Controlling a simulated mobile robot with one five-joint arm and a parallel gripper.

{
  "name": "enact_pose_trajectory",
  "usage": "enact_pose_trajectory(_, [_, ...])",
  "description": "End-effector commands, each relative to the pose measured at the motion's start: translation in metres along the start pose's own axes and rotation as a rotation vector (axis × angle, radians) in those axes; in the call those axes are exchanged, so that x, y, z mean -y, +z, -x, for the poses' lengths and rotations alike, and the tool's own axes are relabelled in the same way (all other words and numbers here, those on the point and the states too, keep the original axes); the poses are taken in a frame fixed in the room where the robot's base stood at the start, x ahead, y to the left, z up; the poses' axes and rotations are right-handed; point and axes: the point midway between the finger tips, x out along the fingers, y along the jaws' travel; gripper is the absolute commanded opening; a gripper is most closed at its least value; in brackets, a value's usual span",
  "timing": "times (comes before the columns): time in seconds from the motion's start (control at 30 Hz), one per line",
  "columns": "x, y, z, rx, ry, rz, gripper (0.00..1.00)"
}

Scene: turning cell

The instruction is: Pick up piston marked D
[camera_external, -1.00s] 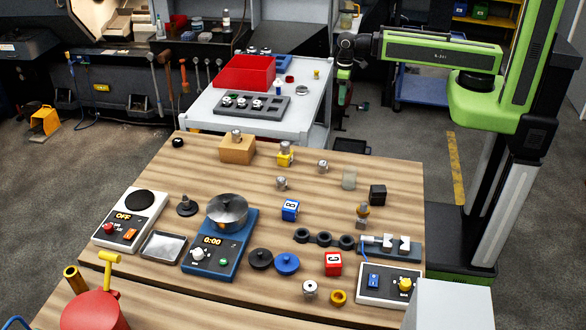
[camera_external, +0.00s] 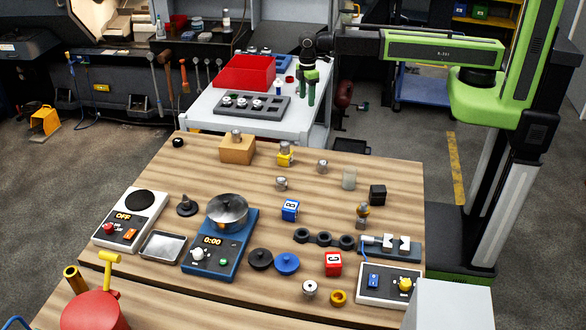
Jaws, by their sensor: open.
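Several small metallic pistons sit in the pockets of a grey tray (camera_external: 281,104) on the white table (camera_external: 315,117). Any letters on them are too small to read, so I cannot tell which one is marked D. More small metal cylinders stand on the wooden table, one (camera_external: 322,166) near its back and another (camera_external: 281,183) nearer the middle; no D is legible on them. My gripper (camera_external: 309,99) is over the right part of the white table, to the right of the grey tray.
A red bin (camera_external: 244,73) stands behind the grey tray, with a blue tray (camera_external: 284,62) beside it.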

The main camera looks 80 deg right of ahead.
Motion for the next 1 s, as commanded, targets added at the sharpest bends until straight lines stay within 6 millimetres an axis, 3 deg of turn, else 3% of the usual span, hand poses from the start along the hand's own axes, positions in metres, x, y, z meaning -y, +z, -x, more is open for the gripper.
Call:
enact_pose_trajectory(0.03, [0.011, -0.055, 0.018, 0.0, -0.001, 0.107, 0.58])
enact_pose_trajectory(0.13, [0.064, -0.146, 0.04, 0.0, -0.001, 0.325, 0.58])
enact_pose_trajectory(0.2, [0.121, -0.207, 0.057, 0.0, -0.001, 0.466, 0.58])
enact_pose_trajectory(0.3, [0.207, -0.261, 0.075, 0.0, 0.0, 0.591, 0.58])
enact_pose_trajectory(0.4, [0.28, -0.28, 0.086, 0.0, 0.0, 0.679, 0.58])
enact_pose_trajectory(0.53, [0.331, -0.279, 0.092, 0.0, 0.0, 0.739, 0.58])
enact_pose_trajectory(0.6, [0.34, -0.279, 0.092, 0.0, 0.0, 0.749, 0.58])
enact_pose_trajectory(0.77, [0.34, -0.279, 0.085, 0.0, 0.0, 0.748, 0.58])
enact_pose_trajectory(1.0, [0.339, -0.279, 0.042, 0.0, 0.0, 0.747, 0.58])
